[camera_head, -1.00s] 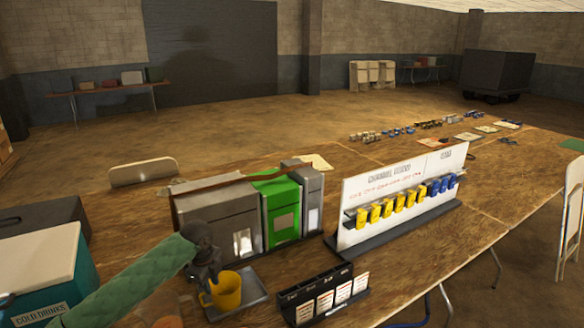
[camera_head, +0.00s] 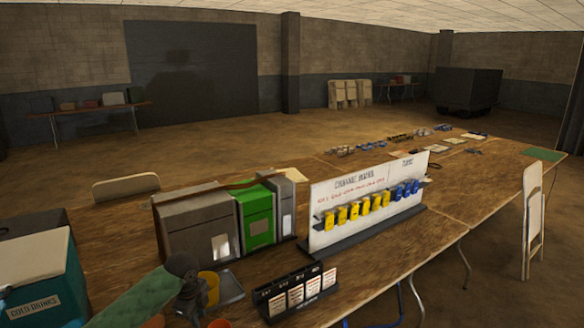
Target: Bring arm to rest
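My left arm, in a green sleeve, comes in at the bottom left of the head view. Its dark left gripper (camera_head: 192,308) points down beside a yellow mug (camera_head: 209,288) and partly covers it. The mug stands on a grey tray (camera_head: 230,287) on the wooden table. The fingers are small and dark, and I cannot tell whether they are open or shut. My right gripper is not in view.
Grey and green dispensers (camera_head: 257,216) stand behind the mug. A black card rack (camera_head: 297,293) and a white board with yellow and blue radios (camera_head: 368,205) stand to the right. A teal cooler (camera_head: 45,275) is at the left. An orange item (camera_head: 218,323) shows at the bottom edge.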

